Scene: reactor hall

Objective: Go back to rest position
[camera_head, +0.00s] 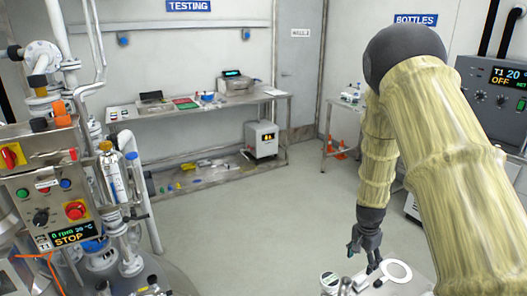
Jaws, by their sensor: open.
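My arm, in a pale yellow sleeve, comes in from the right side of the head view and bends down from a dark joint at the upper right. My gripper (364,262) hangs at its end, pointing down, dark grey, with its fingers apart and nothing seen between them. It is at the lower middle right, just above or in front of a light surface with small items. Whether the fingertips touch anything there cannot be told.
A reactor with pipes and a control panel (42,205) fills the left. A long bench (185,113) stands at the back wall. Grey floor (255,215) between is clear.

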